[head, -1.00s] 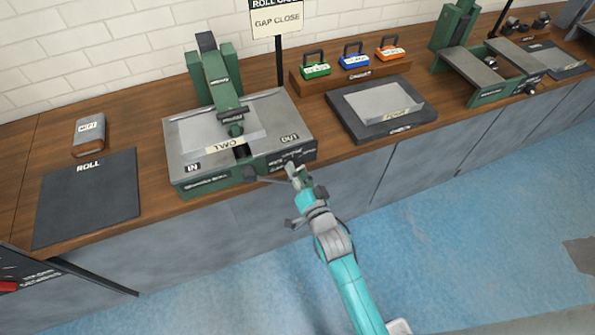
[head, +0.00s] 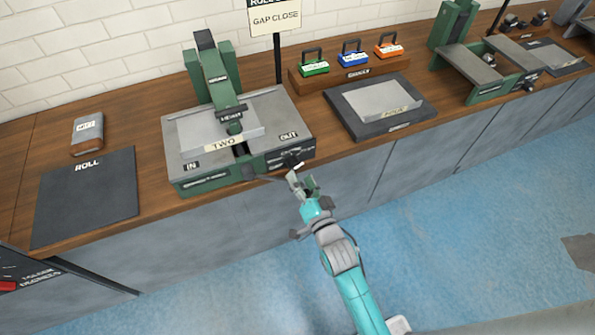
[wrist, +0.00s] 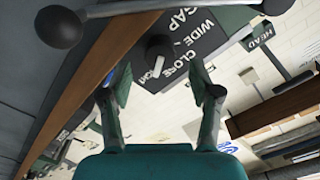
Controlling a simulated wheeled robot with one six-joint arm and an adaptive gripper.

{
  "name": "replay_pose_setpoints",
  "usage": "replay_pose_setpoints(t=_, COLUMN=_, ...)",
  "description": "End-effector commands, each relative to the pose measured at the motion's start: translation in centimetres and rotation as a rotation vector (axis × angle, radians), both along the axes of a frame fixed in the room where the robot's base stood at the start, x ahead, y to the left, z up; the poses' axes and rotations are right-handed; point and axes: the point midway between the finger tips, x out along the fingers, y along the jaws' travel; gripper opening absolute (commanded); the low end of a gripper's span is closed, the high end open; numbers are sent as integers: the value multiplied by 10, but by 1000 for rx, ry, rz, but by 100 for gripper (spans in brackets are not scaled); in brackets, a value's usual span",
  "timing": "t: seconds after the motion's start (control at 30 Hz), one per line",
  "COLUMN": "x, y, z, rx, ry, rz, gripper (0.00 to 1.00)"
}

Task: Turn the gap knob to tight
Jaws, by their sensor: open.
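The green roller machine (head: 182,185) stands on the wooden counter, with "IN" and "OUT" on its top. Its gap knob (head: 291,159) is small and dark on the front panel. In the wrist view the knob (wrist: 158,47) sits on a dark plate lettered "GAP", "WIDE" and "CLOSE"; a further label is partly hidden. I cannot tell its exact setting. My gripper (head: 304,181) is in front of the machine, below and slightly right of the knob. In the wrist view my gripper (wrist: 163,84) is open, with the knob beyond the gap between its fingertips and apart from them.
A lever with ball ends (wrist: 58,27) crosses the wrist view close by at the top left. A sign (head: 276,19) reads "GAP CLOSE". A dark pad (head: 87,200) lies left, a tray (head: 338,108) right. The floor in front is clear.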

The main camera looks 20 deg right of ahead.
Motion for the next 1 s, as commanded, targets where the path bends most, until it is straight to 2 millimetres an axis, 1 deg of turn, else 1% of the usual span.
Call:
replay_pose_setpoints(t=0.03, x=-10, y=0, z=-1, rx=-1, ry=3, rz=0, gripper=63)
replay_pose_setpoints(t=0.2, x=-40, y=0, z=-1, rx=0, ry=3, rz=0, gripper=63)
replay_pose_setpoints(t=0.3, x=-55, y=0, z=-1, rx=-1, ry=4, rz=1, gripper=63)
replay_pose_setpoints(t=0.43, x=-70, y=0, z=-1, rx=-1, ry=3, rz=0, gripper=63)
replay_pose_setpoints(t=0.63, x=-81, y=0, z=-1, rx=-1, ry=2, rz=1, gripper=63)
replay_pose_setpoints(t=1.0, x=-82, y=0, z=0, rx=0, ry=1, rz=0, gripper=63)
